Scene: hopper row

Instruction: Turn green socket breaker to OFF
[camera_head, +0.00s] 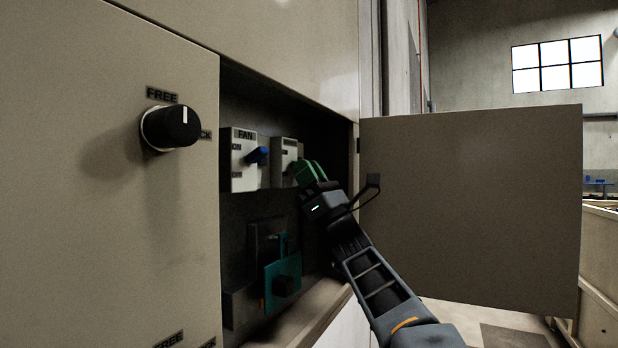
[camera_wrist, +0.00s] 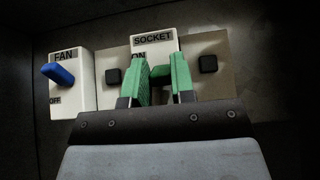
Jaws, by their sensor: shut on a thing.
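The socket breaker (camera_wrist: 153,42) is a white block labelled SOCKET on a beige plate, with ON readable below the name. It also shows in the head view (camera_head: 285,150), partly behind my gripper. Its small green lever (camera_wrist: 160,71) shows between the two green fingers of my gripper (camera_wrist: 160,66). My gripper is shut on this lever, and it also shows at the breaker in the head view (camera_head: 304,170). The fingers and palm hide the lower part of the breaker, including any OFF mark, so the lever's exact position is unclear.
The fan breaker (camera_head: 243,160) with a blue lever (camera_head: 257,155) sits close to the left. A teal part (camera_head: 283,270) is lower in the cabinet recess. The cabinet door (camera_head: 470,205) stands open at the right. A black knob (camera_head: 171,127) is on the front panel.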

